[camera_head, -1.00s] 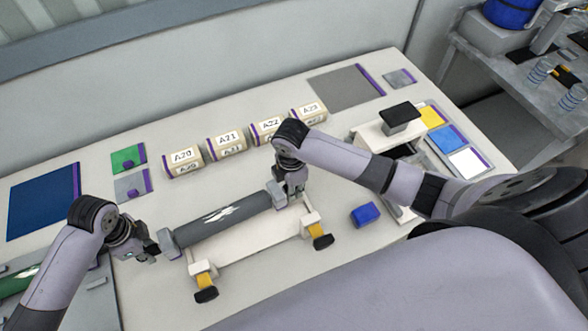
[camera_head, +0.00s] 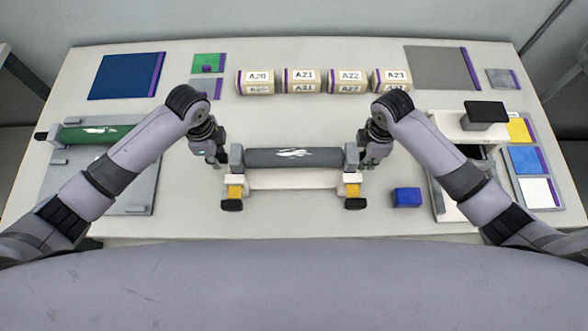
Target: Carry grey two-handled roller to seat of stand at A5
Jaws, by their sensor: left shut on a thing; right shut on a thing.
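The grey two-handled roller (camera_head: 290,157) lies level, left to right, at the middle front of the table, over a white stand (camera_head: 295,179) with yellow parts and black knobs. Whether it rests in the stand or hangs just above cannot be told. My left gripper (camera_head: 222,161) is shut on the roller's left end. My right gripper (camera_head: 366,163) is shut on its right end. The handles are mostly hidden by the fingers. No A5 label is readable.
A green roller (camera_head: 90,134) lies on a grey base (camera_head: 139,190) at the left, partly behind my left arm. Labelled blocks A20 to A23 (camera_head: 302,81) stand behind. A blue block (camera_head: 407,197) is right of the stand. A white machine (camera_head: 455,127) with a black top stands further right.

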